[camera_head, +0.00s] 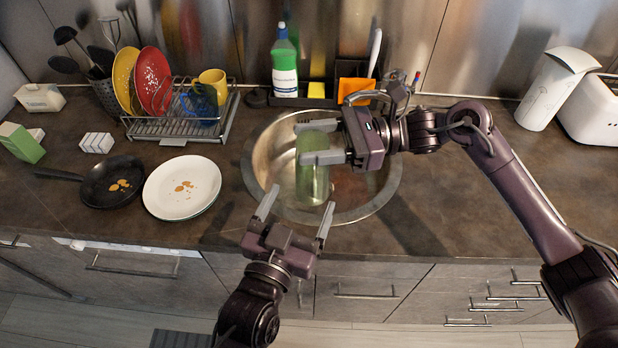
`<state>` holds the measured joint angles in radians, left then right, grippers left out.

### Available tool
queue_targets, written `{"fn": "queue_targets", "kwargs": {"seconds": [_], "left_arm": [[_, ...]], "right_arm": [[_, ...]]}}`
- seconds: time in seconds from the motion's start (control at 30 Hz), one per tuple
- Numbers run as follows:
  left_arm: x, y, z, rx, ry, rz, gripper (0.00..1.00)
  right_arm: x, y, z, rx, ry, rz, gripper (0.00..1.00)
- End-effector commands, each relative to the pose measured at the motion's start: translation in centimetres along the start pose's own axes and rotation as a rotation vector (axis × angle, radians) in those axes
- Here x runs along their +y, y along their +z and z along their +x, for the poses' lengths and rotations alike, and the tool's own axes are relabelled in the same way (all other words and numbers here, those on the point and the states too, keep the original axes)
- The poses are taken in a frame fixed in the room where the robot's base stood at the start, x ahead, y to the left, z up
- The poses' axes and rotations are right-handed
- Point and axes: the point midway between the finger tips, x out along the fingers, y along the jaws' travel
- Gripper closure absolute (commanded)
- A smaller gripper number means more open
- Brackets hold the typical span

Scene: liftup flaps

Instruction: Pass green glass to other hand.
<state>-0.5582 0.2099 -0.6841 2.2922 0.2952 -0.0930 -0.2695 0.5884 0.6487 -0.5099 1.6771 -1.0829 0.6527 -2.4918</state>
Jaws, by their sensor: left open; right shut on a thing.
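The green glass (314,184) is a tall, see-through green tumbler above the round metal sink. My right gripper (312,142) comes from the right and is shut on the upper part of the glass, its two grey fingers across it. My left gripper (297,208) is below and in front, open and empty. Its fingers point up toward the lower end of the glass, apart from it as far as I can tell. The top of the glass is partly hidden by the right gripper's fingers.
The sink (259,158) lies under both grippers. A white plate (160,200) and a black pan (93,186) with scraps lie left of it. A dish rack (175,131) and a green-and-white soap bottle (285,65) stand behind. The counter right of the sink is mostly clear.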

Motion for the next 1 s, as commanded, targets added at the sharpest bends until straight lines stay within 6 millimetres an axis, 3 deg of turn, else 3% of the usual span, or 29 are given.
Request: {"fn": "queue_targets", "kwargs": {"seconds": [0.2,0.43,0.87,1.0], "left_arm": [[-0.1,-0.1,4.5,0.003,-0.002,0.001,0.19],[0.0,0.0,7.5,0.000,0.000,0.000,0.19],[0.0,0.1,8.5,-0.001,0.001,0.001,0.19],[0.0,0.1,8.4,-0.001,0.001,0.001,0.36]], "right_arm": [[0.0,0.1,0.0,-0.001,0.000,-0.002,0.95],[0.0,0.1,0.0,-0.001,0.000,-0.002,0.95],[0.0,0.1,0.0,-0.001,0.000,-0.002,0.95],[0.0,0.1,0.0,-0.001,0.000,-0.002,0.95]]}}
